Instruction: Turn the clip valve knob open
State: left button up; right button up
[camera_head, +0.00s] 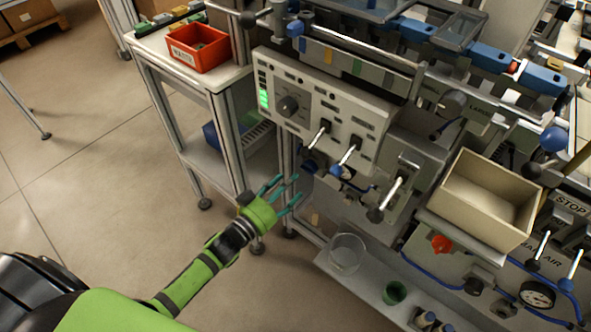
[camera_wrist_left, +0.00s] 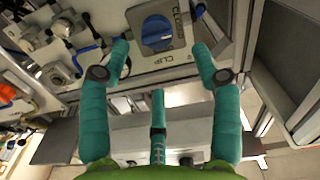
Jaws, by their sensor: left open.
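The clip valve knob (camera_wrist_left: 157,32) is a round blue knob with a raised grip, on a light plate (camera_wrist_left: 175,62) marked "CLIP" and "CLOSED". In the left wrist view it lies ahead of my fingers, between the two outer ones, with no clear contact. My left gripper (camera_head: 286,194) has teal fingers spread open and empty, in front of the machine's lower left side. Its fingers also show in the left wrist view (camera_wrist_left: 158,75). In the head view I cannot surely make out the knob. My right gripper is not in view.
The control panel (camera_head: 330,108) with levers stands above my left gripper. A red bin (camera_head: 198,46) sits on the side table at left. A clear cup (camera_head: 347,253) and a green cup (camera_head: 394,292) stand on the lower shelf. A cream box (camera_head: 487,200) is at right. The left floor is open.

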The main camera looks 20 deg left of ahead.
aim_at(306, 171)
pick_arm(q)
jog(key=x, duration=0.5)
jog(key=shift+d, duration=0.2)
jog(key=shift+w+d, duration=0.2)
jog(key=shift+w, duration=0.45)
jog(key=c, duration=1)
jog(key=shift+w+r, duration=0.1)
jog(key=shift+c, duration=0.7)
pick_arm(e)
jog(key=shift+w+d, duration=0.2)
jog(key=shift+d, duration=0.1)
